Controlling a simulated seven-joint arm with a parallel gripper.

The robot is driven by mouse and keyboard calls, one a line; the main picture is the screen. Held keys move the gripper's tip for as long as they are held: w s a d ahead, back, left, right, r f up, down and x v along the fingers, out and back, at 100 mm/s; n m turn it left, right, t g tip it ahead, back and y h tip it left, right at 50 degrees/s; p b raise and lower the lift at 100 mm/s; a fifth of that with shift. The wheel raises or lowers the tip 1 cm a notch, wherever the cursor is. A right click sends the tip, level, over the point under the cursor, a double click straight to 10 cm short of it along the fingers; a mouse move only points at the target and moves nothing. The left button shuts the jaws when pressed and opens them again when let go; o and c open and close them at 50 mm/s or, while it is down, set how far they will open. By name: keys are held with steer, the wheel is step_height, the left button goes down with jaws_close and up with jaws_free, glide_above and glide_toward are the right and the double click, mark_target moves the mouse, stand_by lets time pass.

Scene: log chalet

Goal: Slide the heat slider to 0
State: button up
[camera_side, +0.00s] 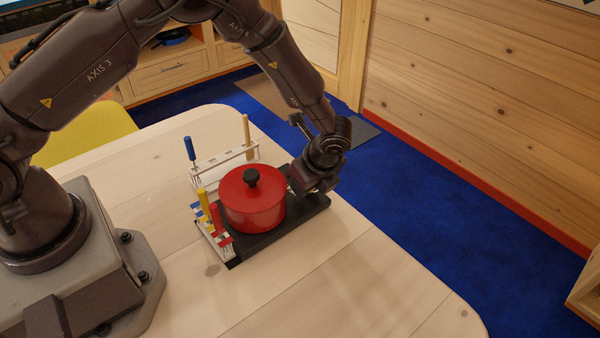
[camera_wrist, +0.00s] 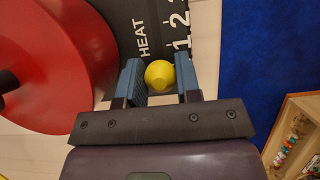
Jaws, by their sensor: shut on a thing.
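The black stove (camera_side: 290,225) lies on the table, and its panel with "HEAT" and a number scale shows in the wrist view (camera_wrist: 130,15). The numbers 1 and 2 are readable. The slider's yellow knob (camera_wrist: 159,74) is below the 1 in the wrist view; any mark beside it is hidden by my right finger. My gripper (camera_wrist: 157,82) is shut on the yellow knob, one finger on each side. In the side view, my gripper (camera_side: 312,188) is at the stove's right end, behind the pot, and the knob is hidden there.
A red pot (camera_side: 256,205) with a black lid knob stands on the stove, close to my left finger in the wrist view (camera_wrist: 60,60). A white rack (camera_side: 212,172) and colored blocks and handles (camera_side: 204,205) stand at left. The table front is clear.

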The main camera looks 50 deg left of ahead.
steer(key=o, duration=0.9)
steer(key=shift+r, duration=3.05)
steer(key=s+a+r+n+t+h, duration=0.1)
steer(key=s+a+r+n, duration=0.15)
steer(key=r, duration=0.35)
steer(key=s+a+r+n+h, duration=0.1)
steer(key=s+r+n, duration=0.25)
steer(key=r, duration=0.35)
steer(key=s+a+r+n+t, duration=0.1)
steer(key=s+r+n, duration=0.2)
steer(key=r, duration=0.3)
steer(key=s+r+n+t+h, duration=0.1)
steer(key=s+r+n, duration=0.1)
steer(key=s+n, duration=0.1)
steer(key=s+a+r+n+t, duration=0.1)
steer(key=s+r+n, duration=0.1)
steer(key=s, duration=0.4)
steer(key=s+r+n+t+h, duration=0.1)
steer(key=s+r+n, duration=0.1)
steer(key=s+n, duration=0.2)
steer(key=shift+s+a+r+t+h, duration=0.2)
steer(key=shift+s+t+h, duration=0.1)
steer(key=shift+s, duration=0.15)
